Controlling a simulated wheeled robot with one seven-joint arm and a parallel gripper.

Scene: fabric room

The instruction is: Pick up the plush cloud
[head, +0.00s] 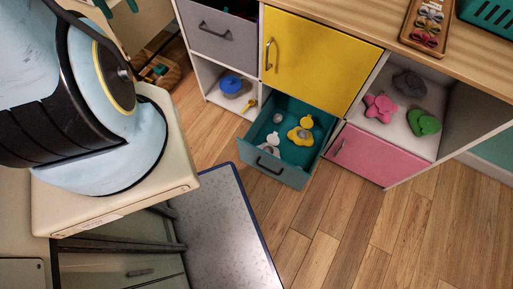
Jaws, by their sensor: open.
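A dark grey, lumpy soft shape (410,83) lies at the back of the open white shelf compartment at the right in the head view. It looks most like the plush cloud. A pink star-like plush (379,107) lies to its left and nearer. A green heart-shaped plush (425,122) lies in front of it. None of these is held in this view. My gripper is not in view; only the thick part of my arm shows at the left.
An open teal drawer (264,180) sticks out below the yellow door (315,62), holding several small yellow and pale things. A pink door (372,156) sits below the shelf. A wooden tray (408,36) is on the top. Wood floor in front is clear; a grey mat (215,225) lies left.

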